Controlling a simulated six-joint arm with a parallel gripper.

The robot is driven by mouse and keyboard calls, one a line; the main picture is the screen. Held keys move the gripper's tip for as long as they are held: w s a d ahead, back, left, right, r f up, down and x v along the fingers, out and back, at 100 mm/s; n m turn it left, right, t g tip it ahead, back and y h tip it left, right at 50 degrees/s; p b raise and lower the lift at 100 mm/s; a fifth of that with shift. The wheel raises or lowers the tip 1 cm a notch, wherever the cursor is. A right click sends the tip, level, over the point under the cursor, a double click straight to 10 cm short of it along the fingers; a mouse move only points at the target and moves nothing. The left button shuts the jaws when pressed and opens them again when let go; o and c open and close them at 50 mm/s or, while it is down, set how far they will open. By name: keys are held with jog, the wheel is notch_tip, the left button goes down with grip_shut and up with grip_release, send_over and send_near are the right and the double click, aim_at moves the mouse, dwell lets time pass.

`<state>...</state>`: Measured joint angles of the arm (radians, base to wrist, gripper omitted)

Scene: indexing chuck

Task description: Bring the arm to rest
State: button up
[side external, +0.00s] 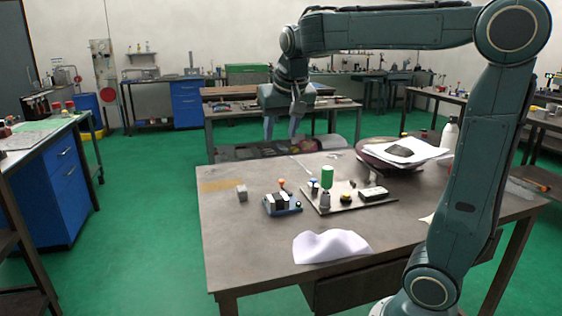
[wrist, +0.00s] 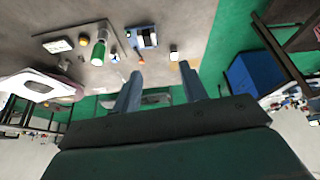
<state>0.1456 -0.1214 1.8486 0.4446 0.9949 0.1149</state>
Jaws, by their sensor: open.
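My gripper (side external: 282,128) is open and empty in the side external view. It hangs high over the far left part of the table (side external: 225,215), clear of everything on it. In the wrist view my gripper (wrist: 164,92) shows two separate bluish fingers with nothing between them. A green cylinder (side external: 327,176) stands upright on a grey fixture on a flat base plate (side external: 348,206). The green cylinder also shows in the wrist view (wrist: 99,54). A small blue-based block fixture (side external: 282,205) sits left of the plate, also visible in the wrist view (wrist: 143,38).
A small grey cube (side external: 242,194) stands at the table's left. A white cloth or paper (side external: 332,246) lies at the front edge. Papers with a dark item (side external: 405,150) lie on a round object at the back right. Other benches stand beyond; the air around my gripper looks free.

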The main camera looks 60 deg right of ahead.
jog(key=s+a+f+n+t+y, duration=0.1)
jog(key=s+a+f+n, duration=0.3)
jog(key=s+a, duration=0.2)
jog(key=s+a+f+n+y, duration=0.2)
jog(key=s+a, duration=0.4)
jog(key=s, duration=0.5)
notch_tip(320, 180, down, 2)
jog(key=shift+a+f+n+t, duration=0.15)
jog(key=shift+a+n+t, duration=0.2)
jog(key=shift+n, duration=0.55)
jog(key=shift+d, duration=0.1)
